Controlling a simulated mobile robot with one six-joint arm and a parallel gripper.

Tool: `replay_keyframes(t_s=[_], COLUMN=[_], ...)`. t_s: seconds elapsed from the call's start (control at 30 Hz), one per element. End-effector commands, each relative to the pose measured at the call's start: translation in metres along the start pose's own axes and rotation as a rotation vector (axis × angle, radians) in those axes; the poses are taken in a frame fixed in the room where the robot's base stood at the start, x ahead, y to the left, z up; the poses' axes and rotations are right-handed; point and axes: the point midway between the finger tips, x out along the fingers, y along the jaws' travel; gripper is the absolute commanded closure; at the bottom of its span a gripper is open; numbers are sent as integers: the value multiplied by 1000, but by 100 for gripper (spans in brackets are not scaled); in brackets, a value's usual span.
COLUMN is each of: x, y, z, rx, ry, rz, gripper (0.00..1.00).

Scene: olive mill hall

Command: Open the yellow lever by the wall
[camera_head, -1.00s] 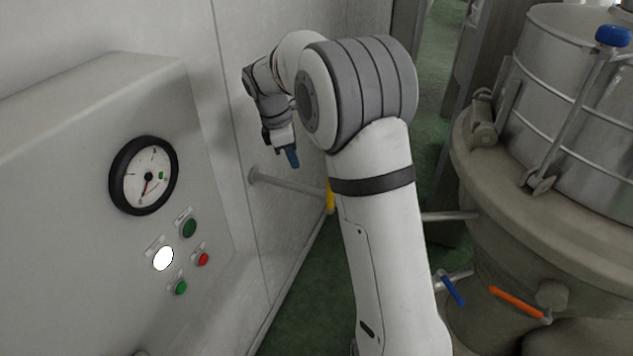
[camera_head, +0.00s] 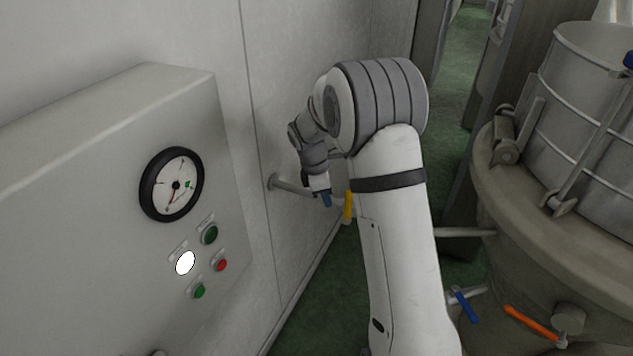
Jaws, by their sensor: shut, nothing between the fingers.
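The yellow lever (camera_head: 348,207) hangs down at the end of a grey pipe (camera_head: 291,187) that comes out of the wall. Its right side is close against my arm in the picture, and part of the pipe near it is hidden by my gripper. My gripper (camera_head: 327,201), with blue fingertips, is shut and empty. It points down in front of the pipe, just left of the yellow lever. A small gap shows between the fingertips and the lever; I cannot tell whether the gripper touches the pipe.
A grey panel with a round gauge (camera_head: 172,184) and several buttons (camera_head: 210,234) stands at the left. A large metal vessel (camera_head: 500,190) stands at the right, with a blue lever (camera_head: 466,306) and an orange lever (camera_head: 530,325) low on it. Green floor lies between.

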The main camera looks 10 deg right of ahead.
Motion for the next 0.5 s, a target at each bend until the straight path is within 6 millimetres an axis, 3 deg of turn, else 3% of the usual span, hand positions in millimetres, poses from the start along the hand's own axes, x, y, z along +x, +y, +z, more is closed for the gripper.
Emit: replay_keyframes(t_s=[0.2,0.5], x=[2,5], y=[0,0], z=[24,27], rx=[1,-1], ry=[0,0], rz=[2,2], gripper=[100,100])
